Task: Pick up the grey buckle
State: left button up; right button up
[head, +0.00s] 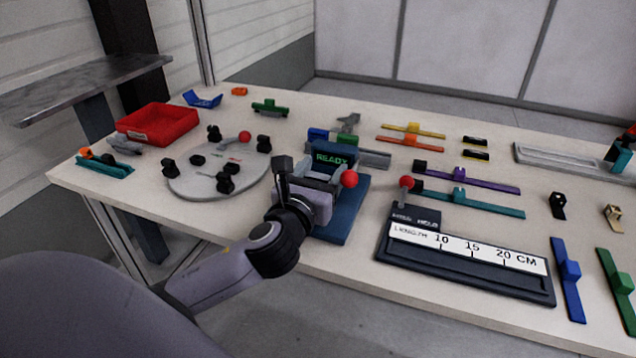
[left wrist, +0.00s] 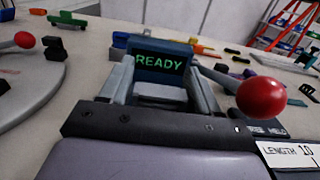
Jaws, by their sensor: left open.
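A small light grey piece (head: 347,122) stands at the back middle of the table, behind the screen reading READY. Another grey piece (head: 125,146) lies at the left, beside the red tray. I cannot tell for sure which of them is the grey buckle. My left gripper (head: 316,180) is in front of the READY screen, over the blue device. In the left wrist view its two fingers (left wrist: 160,75) stand apart with nothing between them; the screen shows behind them. My right gripper is not in view.
The blue device (head: 350,215) has a red-knobbed lever (head: 349,179) close to my left gripper. A round grey plate (head: 205,185) with dark parts is at left, near the red tray (head: 157,121). A length gauge (head: 465,262) is at right front. Several coloured strips lie at right.

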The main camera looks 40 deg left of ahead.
pick_arm(q)
jog(key=shift+w, duration=0.1)
jog(key=c, duration=0.7)
